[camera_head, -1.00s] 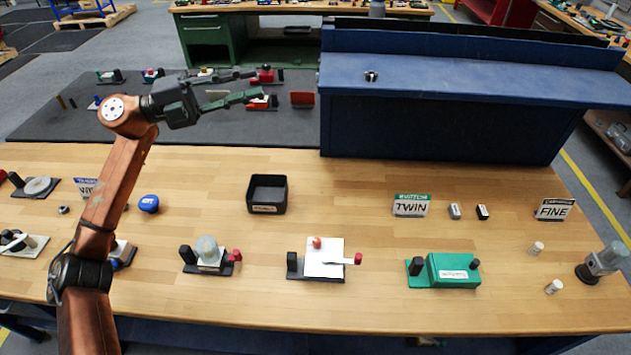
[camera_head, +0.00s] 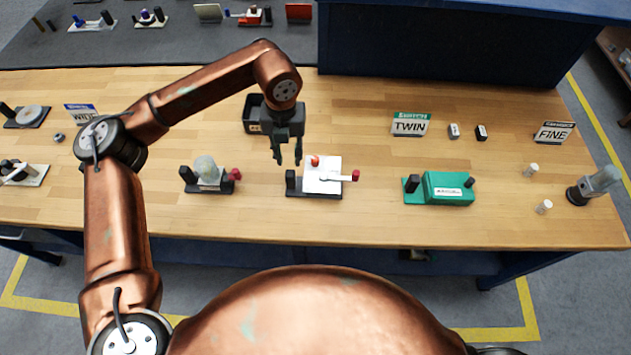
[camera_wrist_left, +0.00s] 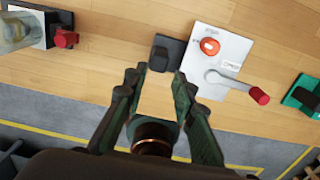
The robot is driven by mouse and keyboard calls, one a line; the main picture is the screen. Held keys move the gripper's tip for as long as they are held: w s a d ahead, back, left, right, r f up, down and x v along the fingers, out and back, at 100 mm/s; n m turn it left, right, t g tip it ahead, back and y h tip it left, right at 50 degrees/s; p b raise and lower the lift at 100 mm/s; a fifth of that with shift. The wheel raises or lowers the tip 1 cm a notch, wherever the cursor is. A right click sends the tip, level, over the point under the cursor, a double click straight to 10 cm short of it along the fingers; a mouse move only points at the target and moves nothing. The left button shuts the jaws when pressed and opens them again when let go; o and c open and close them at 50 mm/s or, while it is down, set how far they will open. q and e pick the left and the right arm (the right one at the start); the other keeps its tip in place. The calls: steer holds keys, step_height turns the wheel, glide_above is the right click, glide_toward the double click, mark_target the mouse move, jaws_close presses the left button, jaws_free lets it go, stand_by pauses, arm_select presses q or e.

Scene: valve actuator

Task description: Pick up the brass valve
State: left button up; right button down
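My left gripper (camera_head: 287,160) points down above the bench, open and empty, close to the left end of a station with a white plate (camera_head: 315,181). In the left wrist view its two fingers (camera_wrist_left: 160,73) are apart, with a dark block (camera_wrist_left: 167,52) just beyond the tips. The white plate carries a lever with a red knob (camera_wrist_left: 259,95) and an orange-red button (camera_wrist_left: 209,46). I cannot make out which part is the brass valve; no clearly brass-coloured valve shows. My right gripper is not in view.
A station with a pale clear dome (camera_head: 206,168) stands left of the gripper. A black bin (camera_head: 252,125) is partly behind my arm. A green station (camera_head: 447,188) stands to the right. The TWIN sign (camera_head: 410,125) is further back, with bare wood in front.

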mark_target(290, 172)
arm_select(q)
step_height(290, 172, down, 10)
steer(key=shift+r, duration=0.15)
stand_by(0.3)
steer(key=shift+c, duration=0.2)
jaws_close()
steer(key=shift+r, duration=0.1)
